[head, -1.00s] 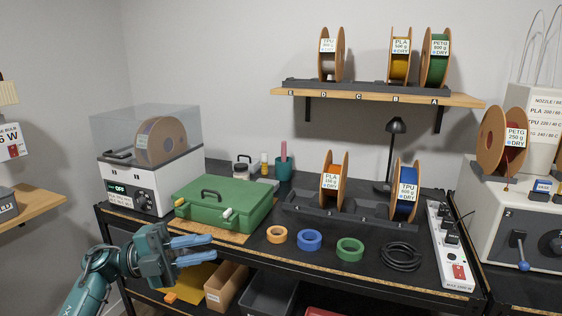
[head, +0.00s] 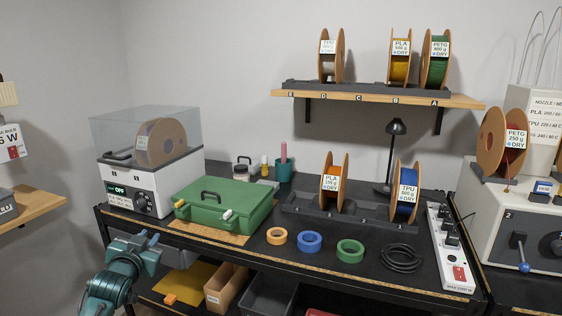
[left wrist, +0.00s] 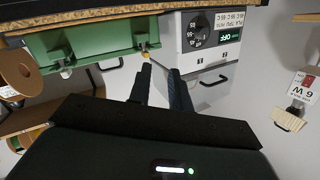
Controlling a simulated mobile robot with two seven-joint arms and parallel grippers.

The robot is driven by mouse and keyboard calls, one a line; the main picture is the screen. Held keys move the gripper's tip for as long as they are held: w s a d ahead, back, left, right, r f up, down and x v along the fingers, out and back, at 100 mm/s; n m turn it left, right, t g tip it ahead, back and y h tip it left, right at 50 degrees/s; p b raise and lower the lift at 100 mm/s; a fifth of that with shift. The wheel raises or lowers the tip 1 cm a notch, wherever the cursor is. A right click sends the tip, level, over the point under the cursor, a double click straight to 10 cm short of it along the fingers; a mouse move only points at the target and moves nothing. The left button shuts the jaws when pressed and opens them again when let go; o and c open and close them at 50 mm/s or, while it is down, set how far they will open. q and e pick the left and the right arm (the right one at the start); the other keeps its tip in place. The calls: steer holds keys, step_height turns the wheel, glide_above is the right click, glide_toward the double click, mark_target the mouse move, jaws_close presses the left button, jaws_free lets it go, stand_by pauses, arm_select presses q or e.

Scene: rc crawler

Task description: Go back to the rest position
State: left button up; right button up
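My left gripper (head: 147,239) is low at the left in the head view, in front of the bench's left front edge. It is clear of the green case (head: 222,204) and of the white dryer box (head: 150,186). In the left wrist view its two dark fingers (left wrist: 160,68) stand apart with nothing between them. That view shows the bench upside down, with the green case (left wrist: 85,45) and the dryer front (left wrist: 208,32) beyond the fingers. My right gripper is in neither view.
The black bench (head: 300,262) carries tape rolls, a cable coil (head: 401,258), a power strip (head: 449,250) and a spool rack (head: 340,214). Bins, including a cardboard one (head: 227,287), sit below. A wooden shelf (head: 38,206) stands at the left. Bare wall lies between it and the bench.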

arm_select(q)
steer(key=s+d+f+g+h, duration=0.2)
steer(key=s+d+f, duration=0.4)
steer(key=s+f, duration=0.4)
steer(key=s+d+f+g+h, duration=0.1)
steer(key=s+d+f, duration=0.3)
steer(key=s, duration=0.5)
steer(key=s+d+f+g, duration=0.1)
steer(key=s+d+f, duration=0.2)
steer(key=s, duration=0.6)
steer(key=s+d+f+g+h, duration=0.1)
steer(key=s+d+f, duration=0.3)
steer(key=s, duration=0.5)
steer(key=shift+s+d+f+g+h, duration=0.25)
steer(key=shift+d+g, duration=0.25)
steer(key=shift+d, duration=0.5)
